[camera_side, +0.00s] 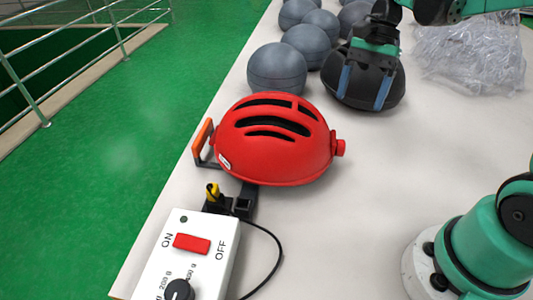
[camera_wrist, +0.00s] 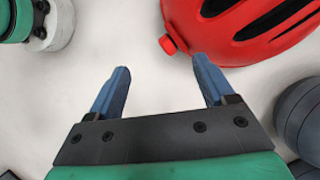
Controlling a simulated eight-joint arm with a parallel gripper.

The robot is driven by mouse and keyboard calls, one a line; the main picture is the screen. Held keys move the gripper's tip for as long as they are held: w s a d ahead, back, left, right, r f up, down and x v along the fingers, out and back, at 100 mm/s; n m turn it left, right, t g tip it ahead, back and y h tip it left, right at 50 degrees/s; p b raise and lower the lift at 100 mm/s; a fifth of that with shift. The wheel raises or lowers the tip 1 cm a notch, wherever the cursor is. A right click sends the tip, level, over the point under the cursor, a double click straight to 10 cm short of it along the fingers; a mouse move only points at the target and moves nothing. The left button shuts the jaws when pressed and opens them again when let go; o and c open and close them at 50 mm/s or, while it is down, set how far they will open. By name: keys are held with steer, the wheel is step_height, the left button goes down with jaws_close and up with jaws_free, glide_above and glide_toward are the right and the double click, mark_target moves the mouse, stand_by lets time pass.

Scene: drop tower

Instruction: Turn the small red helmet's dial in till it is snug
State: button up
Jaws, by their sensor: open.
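The small red helmet (camera_side: 270,150) lies on the pale table, vents up, in the side view. Its red dial (camera_side: 340,148) sticks out at its right end. In the wrist view the helmet (camera_wrist: 225,40) fills the upper right, and the dial (camera_wrist: 168,44) shows just beyond the fingertips, nearer the right finger. My gripper (camera_side: 361,100) is open and empty, above and behind the dial in the side view. Its two blue fingers (camera_wrist: 161,63) are spread with bare table between them. Nothing visible touches the dial.
Several grey balls (camera_side: 276,68) stand behind the helmet. A dark rounded object (camera_side: 365,82) shows behind my fingers. Clear plastic wrap (camera_side: 470,52) lies at back right. An orange-handled clamp (camera_side: 203,137) and a switch box (camera_side: 190,255) with a cable are left and front. Table right of the helmet is clear.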

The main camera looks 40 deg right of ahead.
mark_target(345, 145)
steer(key=f+n+t, duration=0.1)
steer(key=n, duration=0.7)
steer(key=s+f+n+t, duration=0.1)
steer(key=f+n, duration=0.1)
steer(key=n, duration=0.5)
steer(key=s+f+n+t, duration=0.1)
steer(key=f+n+t, duration=0.1)
steer(key=n, duration=0.6)
steer(key=shift+s+f+n, duration=0.15)
steer(key=shift+f+n, duration=0.1)
steer(key=shift+n, duration=0.05)
steer(key=shift+x, duration=2.75)
jaws_close()
